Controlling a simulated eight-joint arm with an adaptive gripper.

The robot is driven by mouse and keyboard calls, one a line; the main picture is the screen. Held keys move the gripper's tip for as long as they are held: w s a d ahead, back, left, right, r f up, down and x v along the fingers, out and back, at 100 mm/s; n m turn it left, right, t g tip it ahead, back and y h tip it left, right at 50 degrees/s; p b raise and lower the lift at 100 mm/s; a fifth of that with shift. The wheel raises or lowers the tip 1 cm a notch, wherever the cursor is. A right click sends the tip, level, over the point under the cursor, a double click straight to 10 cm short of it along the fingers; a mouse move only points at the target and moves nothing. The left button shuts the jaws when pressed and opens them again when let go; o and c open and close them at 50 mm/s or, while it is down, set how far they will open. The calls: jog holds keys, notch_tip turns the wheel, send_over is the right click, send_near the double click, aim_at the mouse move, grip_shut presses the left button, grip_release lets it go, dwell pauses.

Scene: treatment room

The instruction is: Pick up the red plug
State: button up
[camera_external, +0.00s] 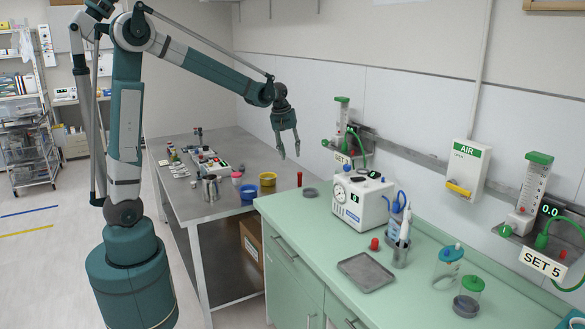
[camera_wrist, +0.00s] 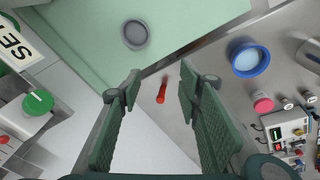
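A slim red plug (camera_external: 299,179) shows beside the far end of the green counter in the external view. In the wrist view the red plug (camera_wrist: 161,92) appears between my fingertips, on the grey metal side just past the counter's edge. My gripper (camera_external: 290,154) is open and empty, fingers pointing down, above and slightly left of the plug with a clear gap. In the wrist view both fingers of my gripper (camera_wrist: 156,84) are spread wide on either side of it. A shorter red cap (camera_external: 374,244) stands on the counter by the white device.
A grey round dish (camera_external: 310,192) sits close to the plug. The white gauge device (camera_external: 361,201) stands to its right. A wall flowmeter (camera_external: 342,125) is nearby.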

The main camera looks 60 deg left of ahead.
jog(key=w+a+f+n+g+p, duration=0.1)
jog(key=w+a+f+n+p, duration=0.2)
jog(key=w+a+f, duration=0.35)
jog(key=n+g+p, duration=0.2)
jog(key=n+p, duration=0.1)
jog(key=p, duration=0.1)
send_over(300, 177)
jog(key=shift+h, duration=0.3)
jog(key=f, duration=0.7)
jog(key=shift+a+f, duration=0.15)
jog(key=shift+a, duration=0.1)
jog(key=shift+w+a+f+n, duration=0.15)
jog(key=shift+a+f+n, duration=0.15)
jog(key=shift+f, duration=0.1)
jog(key=shift+f, duration=0.1)
jog(key=shift+f, duration=1.2)
jog(key=shift+f, duration=0.1)
jog(key=shift+w+f, duration=0.1)
jog(key=shift+f, duration=2.4)
